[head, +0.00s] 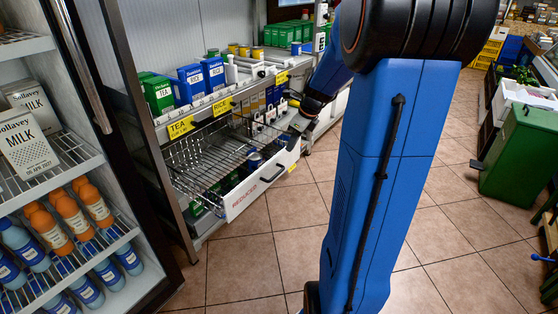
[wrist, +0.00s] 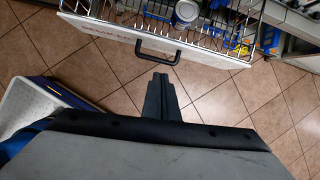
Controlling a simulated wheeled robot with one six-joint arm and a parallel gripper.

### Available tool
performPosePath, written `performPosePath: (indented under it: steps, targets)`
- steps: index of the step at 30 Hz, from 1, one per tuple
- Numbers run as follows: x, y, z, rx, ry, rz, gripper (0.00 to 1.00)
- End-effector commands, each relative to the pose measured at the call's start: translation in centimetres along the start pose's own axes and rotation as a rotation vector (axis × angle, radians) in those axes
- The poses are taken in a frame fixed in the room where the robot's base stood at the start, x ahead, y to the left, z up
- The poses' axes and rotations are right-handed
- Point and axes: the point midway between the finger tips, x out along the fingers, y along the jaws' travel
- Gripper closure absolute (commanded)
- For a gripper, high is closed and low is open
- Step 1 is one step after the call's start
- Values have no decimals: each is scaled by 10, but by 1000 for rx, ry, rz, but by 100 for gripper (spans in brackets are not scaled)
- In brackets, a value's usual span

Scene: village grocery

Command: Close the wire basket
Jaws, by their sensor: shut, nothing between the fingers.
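The wire basket (head: 205,152) is pulled out from the shelving, with its wire floor showing. Its white front panel (head: 258,183) carries the word REDUCED and a black bar handle (head: 267,175). The panel also shows at the top of the wrist view (wrist: 205,50), with the handle (wrist: 158,59) near its middle. My gripper (wrist: 160,76) is shut and empty, pointing towards the panel just below the handle in that view. I cannot tell whether it touches the handle. In the head view my gripper (head: 294,137) is at the panel's right end, partly hard to make out.
Shelves above the basket hold tea, rice and other boxes (head: 190,80). A fridge with milk cartons (head: 27,143) and bottles stands at left. A green bin (head: 518,155) stands at right. The tiled floor (head: 255,260) before the basket is clear.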

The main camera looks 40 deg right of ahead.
Motion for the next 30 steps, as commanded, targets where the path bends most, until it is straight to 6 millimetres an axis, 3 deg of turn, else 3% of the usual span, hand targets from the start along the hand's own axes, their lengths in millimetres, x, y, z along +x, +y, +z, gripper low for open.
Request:
performPosePath:
  steps: [4,11,26,30]
  targets:
    - [7,-16,-5,100,-3,1,100]
    - [26,-17,-5,115,-4,3,100]
    - [112,-16,-5,113,-3,3,100]
    - [116,-19,16,109,-4,1,100]
